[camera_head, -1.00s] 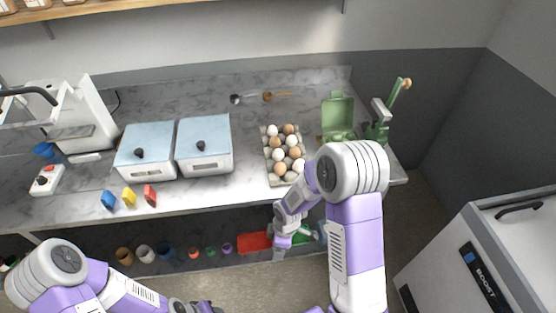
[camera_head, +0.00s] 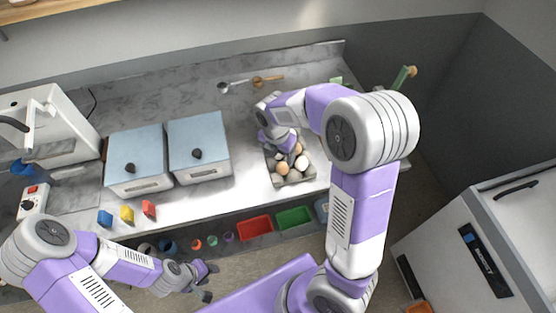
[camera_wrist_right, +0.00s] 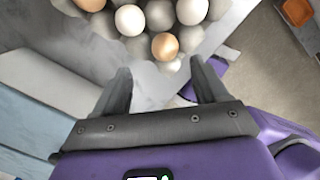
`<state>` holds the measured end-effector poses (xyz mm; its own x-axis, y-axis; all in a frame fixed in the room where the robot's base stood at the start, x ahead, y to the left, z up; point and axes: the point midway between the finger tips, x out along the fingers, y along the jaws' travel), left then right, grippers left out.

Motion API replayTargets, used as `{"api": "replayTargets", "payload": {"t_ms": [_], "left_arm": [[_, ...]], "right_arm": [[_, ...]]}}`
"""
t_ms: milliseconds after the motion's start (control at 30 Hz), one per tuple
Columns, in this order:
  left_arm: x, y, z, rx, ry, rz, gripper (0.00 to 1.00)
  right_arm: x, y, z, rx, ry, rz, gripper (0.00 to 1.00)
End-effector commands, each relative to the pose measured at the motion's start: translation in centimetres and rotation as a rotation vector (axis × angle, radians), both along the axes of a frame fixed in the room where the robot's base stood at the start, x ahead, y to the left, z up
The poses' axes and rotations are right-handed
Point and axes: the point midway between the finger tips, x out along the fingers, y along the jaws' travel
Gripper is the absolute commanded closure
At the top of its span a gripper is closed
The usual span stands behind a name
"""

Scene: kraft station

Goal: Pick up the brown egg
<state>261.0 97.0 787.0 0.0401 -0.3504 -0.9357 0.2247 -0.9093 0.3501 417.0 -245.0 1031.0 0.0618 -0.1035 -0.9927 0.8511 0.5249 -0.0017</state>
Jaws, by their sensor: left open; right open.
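A grey egg carton (camera_head: 294,180) with brown and white eggs stands on the counter. A brown egg (camera_head: 281,169) and a white egg (camera_head: 302,162) show near its front; my right arm hides its back part. My right gripper (camera_wrist_right: 162,75) is open and empty, over the carton area. In the right wrist view, a brown egg (camera_wrist_right: 165,46) lies just beyond the fingertips, roughly centred between them and not gripped. Another brown egg (camera_wrist_right: 92,3) is partly cut off at the top edge. My left gripper (camera_head: 207,282) is open and empty in front of the counter.
Two blue-lidded boxes (camera_head: 198,150) stand left of the carton. Blue, yellow and red blocks (camera_head: 127,214) lie near the counter's front edge. Red (camera_head: 255,228) and green bins (camera_head: 294,217) sit below. Spoons (camera_head: 268,79) lie behind; a green stand (camera_head: 403,77) is at the right.

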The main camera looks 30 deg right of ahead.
Motion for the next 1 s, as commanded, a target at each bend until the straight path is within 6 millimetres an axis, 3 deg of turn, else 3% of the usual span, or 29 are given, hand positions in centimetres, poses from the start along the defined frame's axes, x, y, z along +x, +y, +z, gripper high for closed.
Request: {"api": "replayTargets", "payload": {"t_ms": [400, 700, 733, 1000], "left_arm": [[0.0, 0.0, -1.1, 0.000, 0.000, 0.000, 0.57], [0.0, 0.0, -1.1, 0.000, 0.000, 0.000, 0.57], [0.0, 0.0, -1.1, 0.000, 0.000, 0.000, 0.57], [0.0, 0.0, -1.1, 0.000, 0.000, 0.000, 0.57]], "right_arm": [[0.1, -1.0, -5.7, 0.001, 0.002, -0.004, 0.27], [0.1, -1.1, -6.2, 0.001, -0.001, -0.003, 0.27], [0.1, -1.1, -6.2, 0.001, -0.001, -0.003, 0.29], [0.1, -1.1, -6.1, 0.001, -0.001, -0.003, 0.68]]}}
